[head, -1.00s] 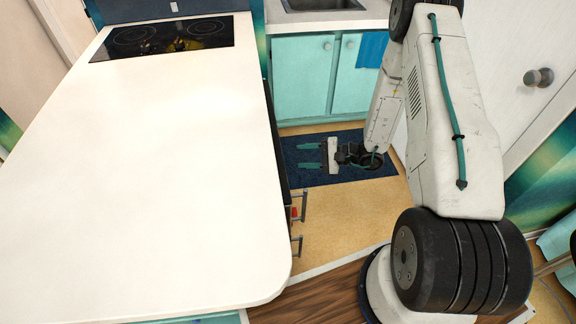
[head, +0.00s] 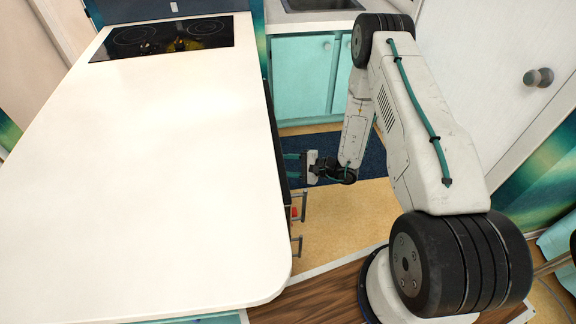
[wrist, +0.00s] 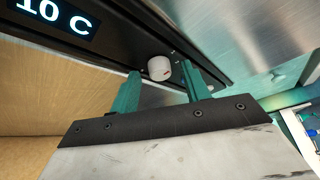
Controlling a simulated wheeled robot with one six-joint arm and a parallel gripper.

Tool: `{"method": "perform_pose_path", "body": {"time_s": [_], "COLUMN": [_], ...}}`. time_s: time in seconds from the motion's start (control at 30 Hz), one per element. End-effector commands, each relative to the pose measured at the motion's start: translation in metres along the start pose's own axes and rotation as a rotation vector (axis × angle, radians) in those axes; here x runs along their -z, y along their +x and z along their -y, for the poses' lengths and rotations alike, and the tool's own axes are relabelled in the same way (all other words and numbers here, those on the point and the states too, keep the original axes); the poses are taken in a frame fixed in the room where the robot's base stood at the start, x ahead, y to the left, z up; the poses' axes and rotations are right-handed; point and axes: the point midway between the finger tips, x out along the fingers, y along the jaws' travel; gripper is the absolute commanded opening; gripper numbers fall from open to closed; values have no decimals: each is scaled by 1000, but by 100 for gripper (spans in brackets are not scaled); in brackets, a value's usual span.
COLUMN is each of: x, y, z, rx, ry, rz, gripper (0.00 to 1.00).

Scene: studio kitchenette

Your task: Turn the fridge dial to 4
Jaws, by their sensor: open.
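A display (wrist: 55,17) on the same panel reads "10 C". My gripper (wrist: 168,82) is open, its two green fingers on either side of the dial in the picture; I cannot tell if they touch it. In the head view my gripper (head: 292,167) is low beside the counter's right side, its fingertips partly hidden by the counter edge. The dial is hidden in the head view.
A white counter (head: 160,170) with a black cooktop (head: 163,38) fills the left. Handles (head: 298,208) stick out below its right edge. Teal cabinets (head: 303,75) and a sink (head: 322,5) stand behind. A dark blue mat (head: 374,160) lies on the floor.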

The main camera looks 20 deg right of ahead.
Motion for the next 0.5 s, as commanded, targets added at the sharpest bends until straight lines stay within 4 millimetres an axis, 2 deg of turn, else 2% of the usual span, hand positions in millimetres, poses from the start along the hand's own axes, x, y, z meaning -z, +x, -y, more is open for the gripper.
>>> {"method": "perform_pose_path", "body": {"time_s": [0.17, 0.23, 0.33, 0.37, 0.5], "x": [0, 0, 0, 0, 0], "y": [0, 0, 0, 0, 0], "z": [0, 0, 0, 0, 0], "rx": [0, 0, 0, 0, -1], "ry": [0, 0, 0, 0, 1], "rz": [0, 0, 0, 0, 0], "gripper": [47, 33, 5, 2, 2]}}
